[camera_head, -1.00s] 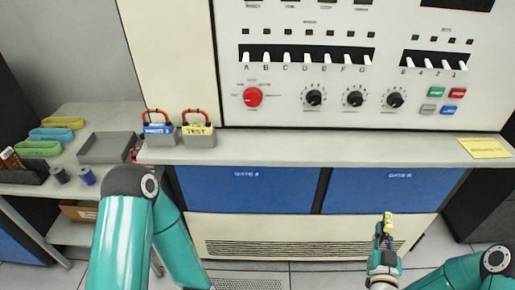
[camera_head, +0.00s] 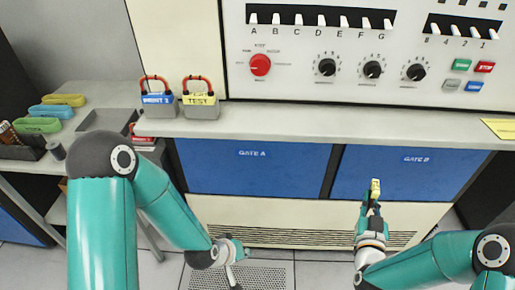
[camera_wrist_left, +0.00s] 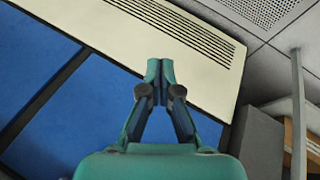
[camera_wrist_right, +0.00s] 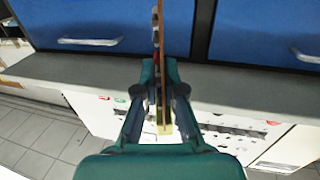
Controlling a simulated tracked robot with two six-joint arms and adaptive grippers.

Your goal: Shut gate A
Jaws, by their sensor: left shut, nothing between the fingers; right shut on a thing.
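Gate A (camera_head: 255,172) is the blue panel labelled GATE A, below the console shelf in the head view. It looks about level with the panel labelled GATE B (camera_head: 408,178), and no opening shows along its edges. My left gripper (camera_head: 235,250) is low in front of the cream vented panel, below gate A. In the left wrist view its fingers (camera_wrist_left: 160,70) are together and empty, with blue panels to the left. My right gripper (camera_head: 374,197) is in front of gate B, shut on a thin tan and yellow thing (camera_wrist_right: 158,40), seen edge-on in the right wrist view.
The shelf (camera_head: 330,122) juts out above the gates. A side table (camera_head: 105,95) with a tray and coloured bundles stands at the left. Grey floor lies below.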

